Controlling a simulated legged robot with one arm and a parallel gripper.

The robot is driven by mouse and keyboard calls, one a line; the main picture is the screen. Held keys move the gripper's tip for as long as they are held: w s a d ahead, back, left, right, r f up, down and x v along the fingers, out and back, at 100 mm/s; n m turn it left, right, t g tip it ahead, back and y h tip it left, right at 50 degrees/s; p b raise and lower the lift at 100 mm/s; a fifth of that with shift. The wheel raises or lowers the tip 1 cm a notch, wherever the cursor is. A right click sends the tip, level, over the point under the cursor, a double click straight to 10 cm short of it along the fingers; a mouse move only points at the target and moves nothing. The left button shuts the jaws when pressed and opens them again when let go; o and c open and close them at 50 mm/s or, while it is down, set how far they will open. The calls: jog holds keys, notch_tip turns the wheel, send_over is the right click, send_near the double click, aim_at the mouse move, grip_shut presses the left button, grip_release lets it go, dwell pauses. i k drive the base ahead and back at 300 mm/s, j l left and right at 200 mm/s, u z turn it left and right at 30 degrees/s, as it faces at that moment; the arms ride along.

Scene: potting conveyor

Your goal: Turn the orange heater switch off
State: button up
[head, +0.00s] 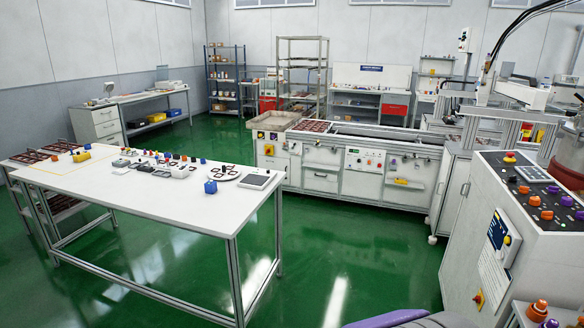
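A control cabinet (480,217) stands at the right. Its sloped black top panel carries several orange and purple knobs. My gripper is not in view.
A white table (150,195) with small parts stands at the left. A conveyor bench (320,178) with a control panel (366,160) stands behind. Orange-capped items (538,309) are at the bottom right. Green floor (350,255) is clear between table and cabinet.

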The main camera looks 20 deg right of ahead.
aim_at(523, 190)
jog(key=i+l+z, duration=0.2)
jog(key=i+z, duration=0.25)
jog(key=i, duration=0.15)
jog(key=i+z, duration=0.45)
jog(key=i, duration=0.15)
jog(key=i+j+z, duration=0.25)
jog(key=i+z, duration=0.15)
jog(key=i, duration=0.2)
